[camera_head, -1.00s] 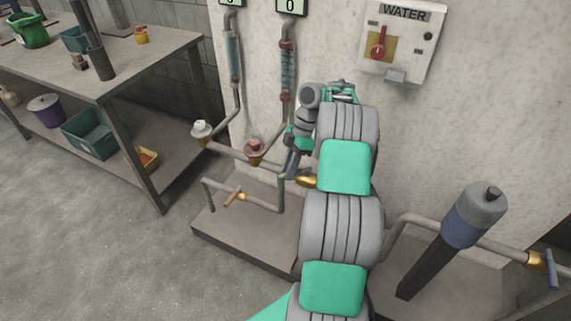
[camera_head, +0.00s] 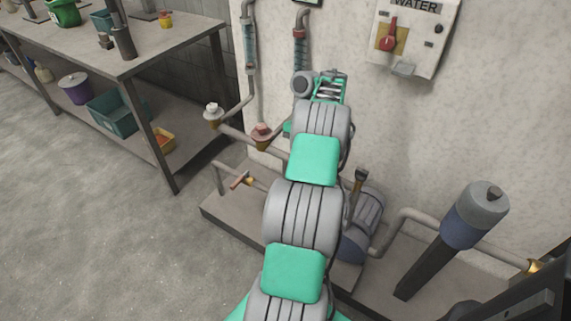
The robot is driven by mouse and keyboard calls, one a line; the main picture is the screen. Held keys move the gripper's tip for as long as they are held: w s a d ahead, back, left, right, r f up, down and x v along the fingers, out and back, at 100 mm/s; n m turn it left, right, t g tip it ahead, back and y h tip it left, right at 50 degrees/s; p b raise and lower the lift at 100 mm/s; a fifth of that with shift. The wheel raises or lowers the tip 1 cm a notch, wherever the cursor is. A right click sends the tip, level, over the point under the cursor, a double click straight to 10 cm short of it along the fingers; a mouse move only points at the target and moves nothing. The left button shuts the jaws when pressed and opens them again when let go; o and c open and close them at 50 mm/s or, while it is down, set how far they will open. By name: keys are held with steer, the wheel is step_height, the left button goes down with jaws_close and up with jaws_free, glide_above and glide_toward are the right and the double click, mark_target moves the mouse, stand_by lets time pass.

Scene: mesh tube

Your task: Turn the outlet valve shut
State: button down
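No label marks the outlet valve, so I cannot tell which valve it is. A small valve with an orange-red lever and brass body (camera_head: 240,180) is on the low pipe left of my arm. A brass fitting (camera_head: 535,266) is on the pipe at the far right, its handle not clearly visible. An upright brown-topped handle or stem (camera_head: 360,180) stands just right of my arm, by a grey and blue motor or pump (camera_head: 365,220).
A grey-blue cylinder on a dark post (camera_head: 474,212) stands at right. A WATER box with a red switch (camera_head: 404,38) is on the wall. White (camera_head: 213,115) and reddish (camera_head: 263,135) knobs sit on pipes. A workbench (camera_head: 160,50) is at left; open floor lies in front.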

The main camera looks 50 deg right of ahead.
steer(key=shift+s+d, duration=0.1)
stand_by(0.4)
steer(key=c, duration=1.3)
jaws_free()
steer(key=p+v, duration=0.7)
steer(key=p, duration=0.1)
steer(key=shift+r, duration=0.35)
